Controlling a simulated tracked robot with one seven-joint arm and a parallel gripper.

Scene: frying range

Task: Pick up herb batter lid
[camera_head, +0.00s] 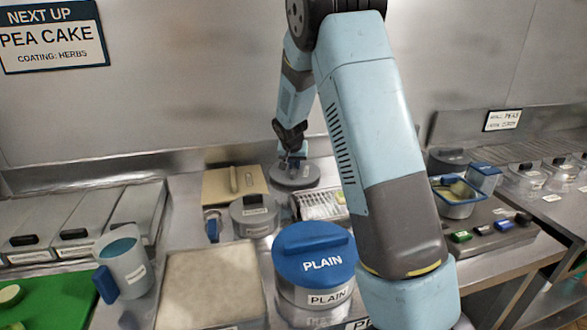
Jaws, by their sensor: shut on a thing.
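My gripper (291,147) is beyond the blue-lidded PLAIN tub, small in the picture and pointing down. It is shut on the blue handle of a grey round lid (298,178), which I take to be the herb batter lid. No label on this lid can be read. The lid looks about level. I cannot tell whether it still touches what is under it, and its right side is close to my arm in the picture.
The PLAIN tub (310,252) stands nearer, with a grey lidded pot (254,216) and a wire basket (318,205) behind it. A beige board (233,184) lies left of the lid. A blue-rimmed container (457,207) stands at right. The back wall is close behind.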

